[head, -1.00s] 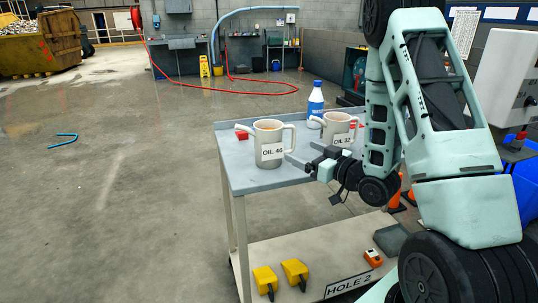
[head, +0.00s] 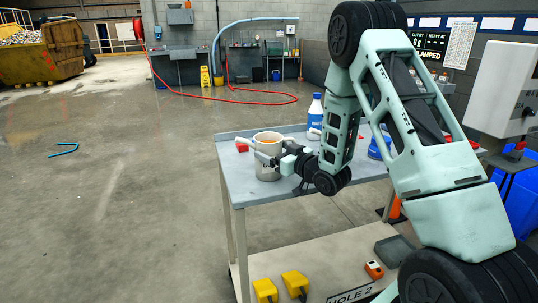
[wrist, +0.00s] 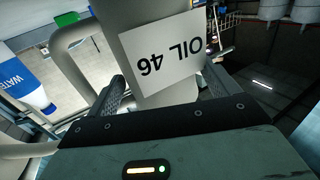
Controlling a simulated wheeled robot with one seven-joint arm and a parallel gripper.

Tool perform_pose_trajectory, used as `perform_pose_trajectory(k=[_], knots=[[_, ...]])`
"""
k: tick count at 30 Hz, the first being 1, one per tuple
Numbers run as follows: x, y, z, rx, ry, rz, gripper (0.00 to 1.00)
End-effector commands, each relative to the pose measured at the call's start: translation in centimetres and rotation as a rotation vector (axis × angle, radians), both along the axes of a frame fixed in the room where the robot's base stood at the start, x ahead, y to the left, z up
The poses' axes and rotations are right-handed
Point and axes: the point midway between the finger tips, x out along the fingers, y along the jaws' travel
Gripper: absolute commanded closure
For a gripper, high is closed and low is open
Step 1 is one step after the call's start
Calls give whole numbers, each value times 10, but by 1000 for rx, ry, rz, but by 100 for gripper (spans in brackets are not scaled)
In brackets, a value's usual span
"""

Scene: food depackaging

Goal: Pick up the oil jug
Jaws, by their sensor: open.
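My gripper (head: 272,158) is open at the jug's near side. In the wrist view the fingers of my gripper (wrist: 164,80) lie on either side of the jug's body; I cannot tell whether they touch it. The other jug, OIL 32, is hidden behind my arm in the head view.
A blue and white bottle (head: 315,112) stands behind on the table and shows as a water bottle in the wrist view (wrist: 28,82). A small red block (head: 242,147) lies left of the jug. Yellow items (head: 294,281) sit on the lower shelf (head: 330,262).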

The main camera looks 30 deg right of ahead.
Motion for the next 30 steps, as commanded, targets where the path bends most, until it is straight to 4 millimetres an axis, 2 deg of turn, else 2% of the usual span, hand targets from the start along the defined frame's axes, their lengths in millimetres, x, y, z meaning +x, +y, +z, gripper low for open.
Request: perform_pose_trajectory(k=[3,10,15,25,30], knots=[[8,2,0,0,0,0,13],[9,1,0,1,0,-1,13],[9,1,0,1,0,-1,60],[9,1,4,0,-4,-1,60],[10,1,19,-1,-6,0,60]])
